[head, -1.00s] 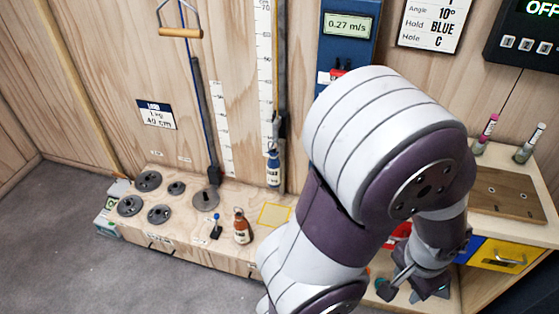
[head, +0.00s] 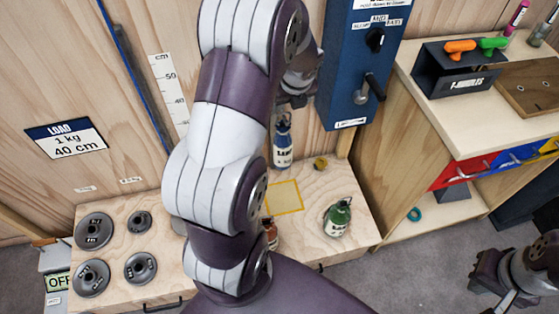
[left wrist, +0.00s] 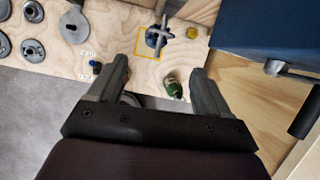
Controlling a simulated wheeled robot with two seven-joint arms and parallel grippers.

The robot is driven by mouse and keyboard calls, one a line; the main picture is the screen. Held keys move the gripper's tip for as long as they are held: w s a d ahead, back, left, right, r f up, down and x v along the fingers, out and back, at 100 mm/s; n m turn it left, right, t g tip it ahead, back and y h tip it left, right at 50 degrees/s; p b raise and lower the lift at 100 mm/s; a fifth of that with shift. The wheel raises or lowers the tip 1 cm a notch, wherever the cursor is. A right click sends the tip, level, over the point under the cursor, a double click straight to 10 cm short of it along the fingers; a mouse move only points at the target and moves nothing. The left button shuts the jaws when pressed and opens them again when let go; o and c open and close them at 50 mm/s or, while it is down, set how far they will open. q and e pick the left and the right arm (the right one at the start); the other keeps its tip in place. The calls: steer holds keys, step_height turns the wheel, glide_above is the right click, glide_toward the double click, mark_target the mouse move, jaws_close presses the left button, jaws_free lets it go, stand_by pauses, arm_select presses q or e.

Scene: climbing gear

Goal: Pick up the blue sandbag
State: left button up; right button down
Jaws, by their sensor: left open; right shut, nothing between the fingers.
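In the left wrist view the bag (left wrist: 153,39) is partly hidden under a grey cross-shaped piece, beyond the fingertips. My left gripper (head: 298,98) is just above and right of the bag in the head view, largely hidden by my arm. Its fingers (left wrist: 158,76) are apart and empty. My right gripper (head: 486,284) is shut and empty at the lower right, away from the bag.
A green sandbag (head: 337,217) stands on the bench front, and a reddish one (head: 271,234) is mostly hidden by my arm. Dark weight discs (head: 95,231) lie left. A blue crank box (head: 352,75) juts from the wall close right of my left gripper.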

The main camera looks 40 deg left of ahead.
mark_target(284, 115)
arm_select(q)
steer(key=shift+m, duration=0.5)
steer(key=b+x, duration=0.1)
steer(key=x, duration=0.3)
steer(key=b+x, duration=0.1)
steer(key=x, duration=0.4)
steer(key=b+x, duration=0.1)
steer(key=x, duration=0.3)
steer(key=shift+w+a+b, duration=0.3)
steer(key=shift+w+a, duration=0.1)
steer(key=shift+d+r, duration=0.1)
steer(key=shift+r, duration=0.05)
steer(key=shift+c, duration=0.4)
jaws_close()
steer(key=shift+r, duration=0.1)
